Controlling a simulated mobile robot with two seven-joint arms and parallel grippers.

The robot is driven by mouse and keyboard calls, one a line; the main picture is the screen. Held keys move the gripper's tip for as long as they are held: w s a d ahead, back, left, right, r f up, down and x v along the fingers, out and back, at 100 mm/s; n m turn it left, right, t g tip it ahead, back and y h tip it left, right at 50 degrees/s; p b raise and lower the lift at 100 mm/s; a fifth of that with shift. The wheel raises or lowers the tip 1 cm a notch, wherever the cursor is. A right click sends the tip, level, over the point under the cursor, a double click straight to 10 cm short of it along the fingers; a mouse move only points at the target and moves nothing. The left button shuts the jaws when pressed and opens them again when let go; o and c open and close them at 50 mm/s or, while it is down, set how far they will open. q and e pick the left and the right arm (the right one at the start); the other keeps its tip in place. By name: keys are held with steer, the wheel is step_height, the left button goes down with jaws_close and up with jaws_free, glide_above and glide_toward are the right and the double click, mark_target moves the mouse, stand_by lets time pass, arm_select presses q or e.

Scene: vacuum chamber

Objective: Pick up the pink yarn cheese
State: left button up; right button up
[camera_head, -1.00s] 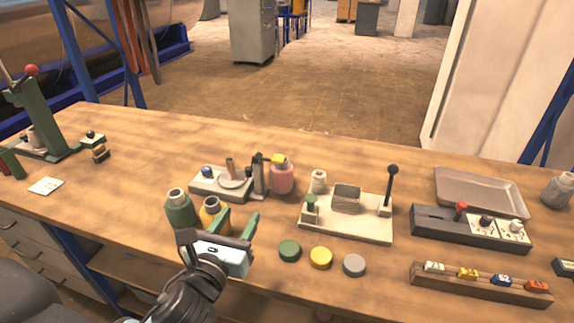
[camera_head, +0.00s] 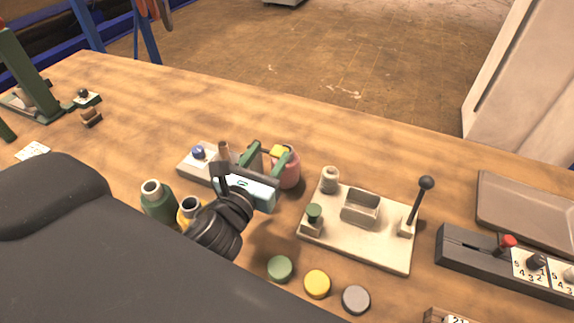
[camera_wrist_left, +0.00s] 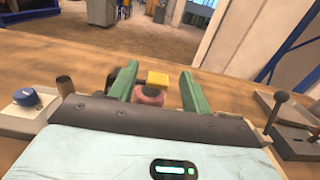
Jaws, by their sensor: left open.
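The pink yarn cheese (camera_head: 290,177) stands on the bench at the right end of a pale device, with a yellow block (camera_head: 280,151) at its top. My left gripper (camera_head: 270,157) is open, its green fingers pointing away from me toward the cheese and partly covering it. In the left wrist view the pink cheese (camera_wrist_left: 152,96) and the yellow block (camera_wrist_left: 157,78) show between the two open fingers (camera_wrist_left: 158,85). Whether the fingers touch the cheese I cannot tell. My right gripper is not in view.
A green cheese (camera_head: 158,203) and a partly hidden yellow one (camera_head: 189,208) stand left of my wrist. A cream fixture (camera_head: 350,240) with a black-knobbed lever (camera_head: 421,200) is to the right. Green, yellow and grey discs (camera_head: 317,284) lie in front.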

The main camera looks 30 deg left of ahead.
arm_select(q)
step_height(320, 180, down, 8)
steer(key=shift+f+b, duration=0.1)
steer(key=shift+b, duration=1.15)
steer(key=w, duration=0.1)
steer(key=r+p, duration=0.1)
glide_above(289, 178)
steer(key=a, duration=0.2)
steer(key=shift+w+a, duration=0.15)
steer(key=shift+w, duration=0.4)
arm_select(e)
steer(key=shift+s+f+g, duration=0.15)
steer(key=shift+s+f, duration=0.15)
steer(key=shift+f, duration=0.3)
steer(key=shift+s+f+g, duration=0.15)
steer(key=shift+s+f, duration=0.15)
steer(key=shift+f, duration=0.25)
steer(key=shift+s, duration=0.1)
arm_select(q)
steer(key=shift+c, duration=0.7)
jaws_close()
